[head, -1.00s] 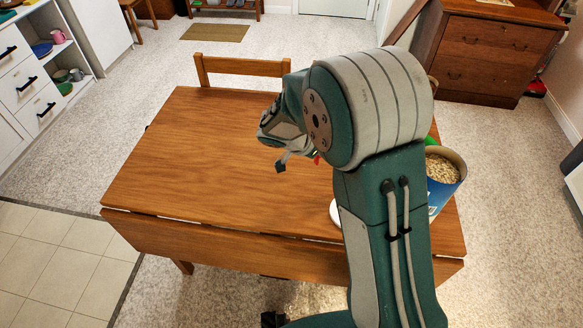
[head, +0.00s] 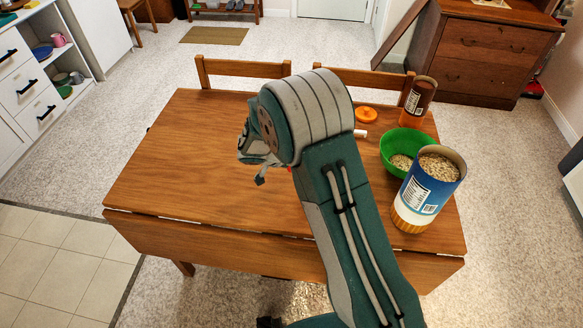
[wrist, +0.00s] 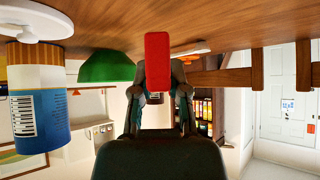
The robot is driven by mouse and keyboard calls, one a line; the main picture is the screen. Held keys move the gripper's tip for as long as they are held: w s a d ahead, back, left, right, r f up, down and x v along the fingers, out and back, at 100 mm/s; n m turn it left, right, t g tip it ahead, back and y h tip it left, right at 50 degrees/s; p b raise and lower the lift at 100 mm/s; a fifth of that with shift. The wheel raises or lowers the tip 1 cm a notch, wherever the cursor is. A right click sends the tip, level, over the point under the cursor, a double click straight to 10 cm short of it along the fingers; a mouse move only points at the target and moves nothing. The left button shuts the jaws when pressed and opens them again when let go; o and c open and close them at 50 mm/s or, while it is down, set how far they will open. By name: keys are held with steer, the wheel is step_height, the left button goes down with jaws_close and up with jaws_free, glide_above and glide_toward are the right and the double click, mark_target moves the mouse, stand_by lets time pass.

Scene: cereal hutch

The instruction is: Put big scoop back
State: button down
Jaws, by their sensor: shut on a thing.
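My gripper (wrist: 160,93) is shut on a red, flat-ended thing (wrist: 158,60), which looks like a scoop handle. The rest of it is hidden, so I cannot tell its size. In the head view my gripper (head: 260,179) is over the middle of the wooden table, mostly behind my arm, with only a speck of red showing. A blue canister (head: 424,194) full of oats stands open at the table's right. It also shows in the wrist view (wrist: 38,105). A green bowl (head: 392,146) with some oats stands behind it.
A white stick-like thing (head: 360,133) lies near the bowl. A white disc (wrist: 30,27) lies on the table near the canister. The table's left half (head: 170,150) is clear.

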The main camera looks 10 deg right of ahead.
steer(key=w+f, duration=0.2)
steer(key=f, duration=0.1)
steer(key=shift+w+a+f, duration=0.1)
steer(key=shift+w+a, duration=0.2)
steer(key=shift+a, duration=0.1)
steer(key=shift+w+a+f, duration=0.1)
steer(key=shift+w+f, duration=0.05)
steer(key=shift+f, duration=1.65)
steer(key=c, duration=0.6)
jaws_free()
steer(key=shift+c, duration=0.2)
